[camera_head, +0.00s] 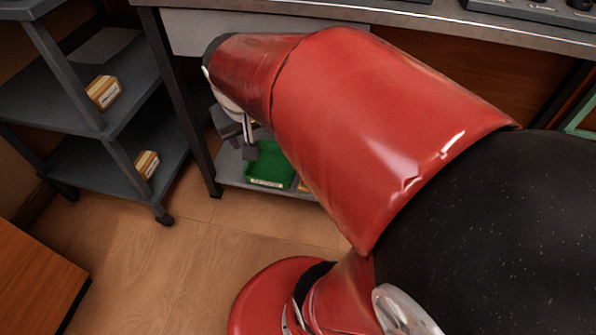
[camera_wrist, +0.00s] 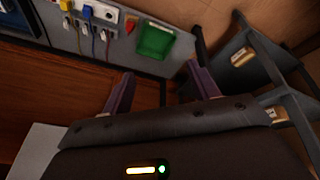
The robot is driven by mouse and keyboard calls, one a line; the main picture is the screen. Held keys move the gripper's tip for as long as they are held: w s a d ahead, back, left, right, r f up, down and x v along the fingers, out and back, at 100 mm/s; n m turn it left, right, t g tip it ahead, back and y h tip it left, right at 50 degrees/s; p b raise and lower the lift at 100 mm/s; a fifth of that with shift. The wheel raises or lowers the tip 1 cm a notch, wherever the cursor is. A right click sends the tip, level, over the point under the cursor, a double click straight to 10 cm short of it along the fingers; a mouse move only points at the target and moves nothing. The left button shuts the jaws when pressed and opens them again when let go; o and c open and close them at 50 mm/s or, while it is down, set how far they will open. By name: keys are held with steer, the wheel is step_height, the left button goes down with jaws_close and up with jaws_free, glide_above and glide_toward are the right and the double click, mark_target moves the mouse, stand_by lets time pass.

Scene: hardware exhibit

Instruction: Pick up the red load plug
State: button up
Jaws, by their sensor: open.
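A small red piece (camera_wrist: 131,23), possibly the red load plug, shows in the wrist view on a grey lower shelf, just left of a green tray (camera_wrist: 155,40). It is too small and blurred to name for certain. I cannot make it out in the head view. My gripper (camera_wrist: 160,70) is open, its two fingers apart with nothing between them. In the head view my gripper (camera_head: 249,140) is partly hidden by my red arm and hangs under the workbench, in front of the green tray (camera_head: 268,165).
Beside the red piece, a white-grey device (camera_wrist: 100,10) and small yellow and blue parts with cables sit on the shelf (camera_wrist: 70,38). The workbench edge (camera_head: 400,20) lies above my arm. A dark shelf rack (camera_head: 130,115) with small boxes stands left. Floor between is clear.

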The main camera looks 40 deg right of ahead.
steer(key=w+d+f+m+g+b, duration=0.1)
steer(key=w+d+f+m+b, duration=0.1)
steer(key=d+f, duration=0.5)
steer(key=w+d+f+m+g+y+b, duration=0.1)
steer(key=w+d+f, duration=0.4)
steer(key=f, duration=1.1)
steer(key=w+d+f+m+g+y+b, duration=0.1)
steer(key=w+d+f+m, duration=0.3)
steer(key=d+f, duration=0.7)
steer(key=shift+f+g+b, duration=0.3)
steer(key=shift+f+b, duration=0.25)
steer(key=shift+b, duration=0.35)
step_height(320, 180, down, 7)
steer(key=shift+d+f+b, duration=0.1)
steer(key=shift+f+b, duration=0.1)
steer(key=shift+b, duration=0.6)
steer(key=shift+f, duration=0.55)
steer(key=c, duration=1.1)
